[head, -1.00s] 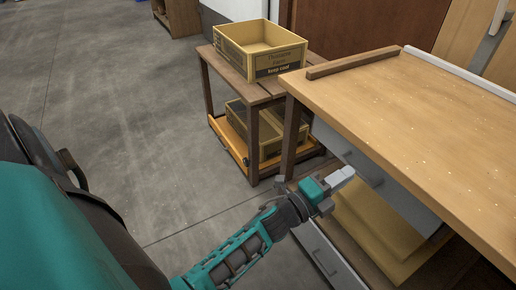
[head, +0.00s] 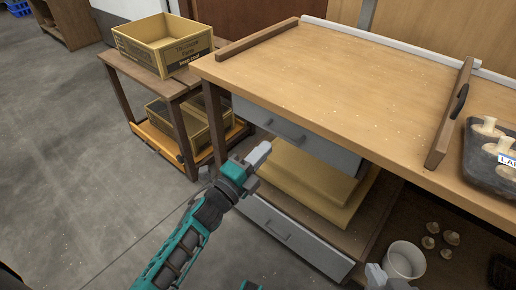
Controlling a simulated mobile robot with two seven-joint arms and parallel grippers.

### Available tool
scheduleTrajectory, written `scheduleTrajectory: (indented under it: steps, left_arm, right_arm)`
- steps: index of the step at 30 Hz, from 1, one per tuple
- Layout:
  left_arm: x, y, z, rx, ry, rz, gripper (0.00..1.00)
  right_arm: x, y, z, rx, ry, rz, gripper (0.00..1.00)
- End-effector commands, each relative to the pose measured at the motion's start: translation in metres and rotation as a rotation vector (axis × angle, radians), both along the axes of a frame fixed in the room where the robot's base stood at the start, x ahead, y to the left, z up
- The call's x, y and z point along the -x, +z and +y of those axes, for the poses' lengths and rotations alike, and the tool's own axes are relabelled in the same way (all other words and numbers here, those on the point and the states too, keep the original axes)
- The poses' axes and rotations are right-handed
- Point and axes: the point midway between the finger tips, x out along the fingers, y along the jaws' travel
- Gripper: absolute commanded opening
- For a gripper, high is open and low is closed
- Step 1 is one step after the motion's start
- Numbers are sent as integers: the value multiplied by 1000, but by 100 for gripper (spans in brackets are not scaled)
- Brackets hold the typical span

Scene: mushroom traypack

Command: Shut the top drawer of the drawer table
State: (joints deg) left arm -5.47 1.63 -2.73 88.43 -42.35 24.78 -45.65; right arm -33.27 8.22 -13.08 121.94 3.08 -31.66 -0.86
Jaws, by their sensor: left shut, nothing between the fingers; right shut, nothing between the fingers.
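The drawer table (head: 330,75) has a wooden top. Its top drawer (head: 325,150) has a grey front with a dark bar handle (head: 285,130), just below the tabletop edge. The front looks near the table's edge; I cannot tell whether it is fully flush. My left gripper (head: 259,153) is shut and empty, in front of the drawer front and a little below its handle. I cannot tell whether it touches. My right gripper (head: 384,278) shows only in part at the bottom edge, shut and empty.
A lower grey drawer (head: 295,238) sits below stacked yellow cardboard (head: 310,185). A side table (head: 125,72) with cardboard boxes (head: 165,47) stands left. A white bucket (head: 404,260) and several mushrooms are at lower right. A black tray (head: 480,155) sits on the tabletop. The left floor is clear.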

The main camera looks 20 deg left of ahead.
Motion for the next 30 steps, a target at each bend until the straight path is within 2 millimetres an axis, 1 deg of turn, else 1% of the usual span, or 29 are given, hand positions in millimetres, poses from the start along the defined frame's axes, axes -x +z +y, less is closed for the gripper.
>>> scheduleTrajectory:
  steps: [1,2,3,9,12,15,19,26,28,30]
  left_arm:
    - [0,-3,3,-2,-1,1,0]
    - [7,-4,6,-2,0,5,0]
    - [18,-5,10,0,1,6,0]
    - [61,-14,24,0,0,6,0]
    - [76,-17,30,-1,0,4,0]
    - [86,-20,34,0,-1,3,0]
    - [92,-21,36,-1,-1,2,0]
    - [93,-21,37,4,0,5,0]
    - [93,-20,38,34,11,25,0]
    - [92,-20,40,108,34,75,0]
  right_arm:
    - [0,-1,1,-1,1,-1,0]
    - [0,2,1,-2,1,0,0]
    - [1,4,1,-1,1,3,0]
    - [-1,11,0,-2,-1,-10,0]
    - [-2,11,0,-1,-3,-9,0]
    - [-1,8,-1,1,-4,-5,0]
    - [-1,5,-3,4,-7,-1,0]
    - [-1,6,-3,4,-8,-4,0]
    - [-1,6,-3,4,-8,-4,0]
    - [-1,6,-3,3,-8,-4,0]
